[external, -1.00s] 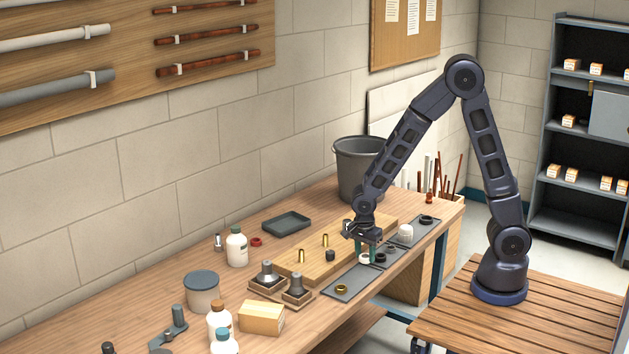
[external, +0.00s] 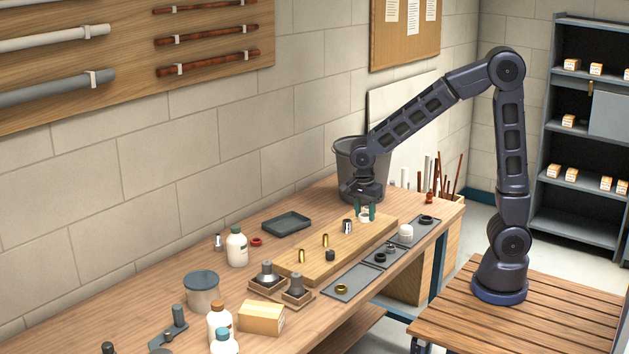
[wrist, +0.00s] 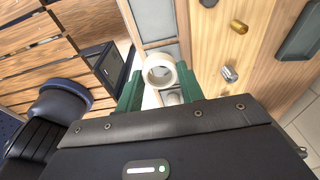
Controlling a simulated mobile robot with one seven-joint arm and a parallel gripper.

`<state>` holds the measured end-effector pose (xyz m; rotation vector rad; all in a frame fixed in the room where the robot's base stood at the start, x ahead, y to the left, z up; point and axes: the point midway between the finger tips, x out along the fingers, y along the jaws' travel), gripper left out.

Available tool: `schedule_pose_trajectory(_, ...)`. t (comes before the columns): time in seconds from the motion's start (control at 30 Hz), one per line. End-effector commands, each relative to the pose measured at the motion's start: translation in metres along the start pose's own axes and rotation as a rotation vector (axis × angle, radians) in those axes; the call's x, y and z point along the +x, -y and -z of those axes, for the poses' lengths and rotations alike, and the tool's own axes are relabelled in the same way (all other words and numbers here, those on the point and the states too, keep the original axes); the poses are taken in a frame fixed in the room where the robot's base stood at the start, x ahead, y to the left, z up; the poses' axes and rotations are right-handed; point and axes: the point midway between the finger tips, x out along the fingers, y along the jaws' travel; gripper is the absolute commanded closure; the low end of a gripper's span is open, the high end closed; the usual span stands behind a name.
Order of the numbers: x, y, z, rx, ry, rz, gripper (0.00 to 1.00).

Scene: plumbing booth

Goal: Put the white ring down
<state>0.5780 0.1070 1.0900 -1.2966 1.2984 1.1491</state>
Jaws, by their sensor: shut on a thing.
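The white ring (external: 364,219) is between the green fingers of my gripper (external: 365,210), which is shut on it. The gripper points down over the back right part of the wooden board (external: 290,267), and the ring appears raised above it. In the wrist view the ring (wrist: 172,70) shows its round opening between the two green fingertips (wrist: 160,88). A silver fitting (external: 347,227) stands on the board just left of the ring. The exact gap below the ring is hard to tell.
Grey mats line the bench's front edge: one holds a brass ring (external: 341,289), one dark rings (external: 380,258), one a white cap (external: 405,231). Brass pieces (external: 301,256) stand on the board. A grey bucket (external: 347,160) stands close behind my gripper.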

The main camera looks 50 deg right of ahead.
Motion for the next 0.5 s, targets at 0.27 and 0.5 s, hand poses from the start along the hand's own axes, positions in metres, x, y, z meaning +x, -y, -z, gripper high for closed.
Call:
schedule_pose_trajectory(0.27,-0.018,0.064,-0.045,0.009,0.001,-0.001,0.83)
schedule_pose_trajectory(0.5,-0.034,0.126,-0.097,0.017,0.001,-0.003,0.83)
